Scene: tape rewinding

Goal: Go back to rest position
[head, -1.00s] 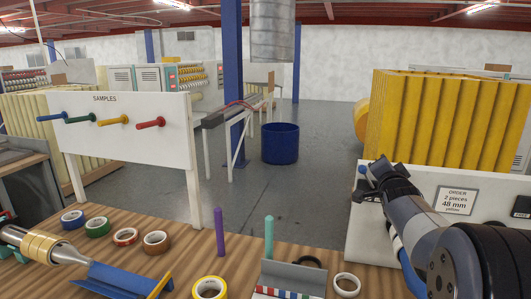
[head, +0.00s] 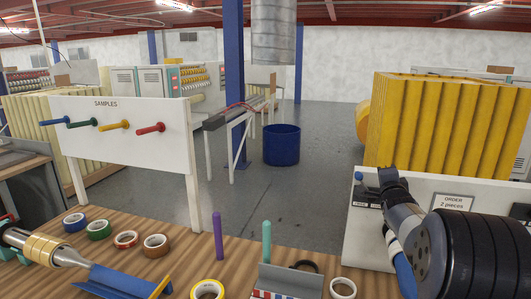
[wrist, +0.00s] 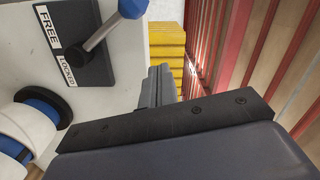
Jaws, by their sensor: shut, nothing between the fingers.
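My gripper (head: 388,180) is at the end of my arm on the right of the head view, in front of the white panel (head: 350,232). In the wrist view its dark fingers (wrist: 156,88) are together with nothing between them. A lever (wrist: 100,34) with a blue knob stands on a dark plate marked FREE and LOCKED, left of the fingers and apart from them. The knob also shows in the head view (head: 358,176), just left of my gripper. My forearm hides part of the panel and the lower part of the ORDER sign (head: 452,203).
Tape rolls (head: 98,229), a purple peg (head: 218,236) and a teal peg (head: 267,241) are on the wooden table (head: 185,262). A winding shaft (head: 75,258) is at lower left. The SAMPLES board (head: 110,140) stands behind.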

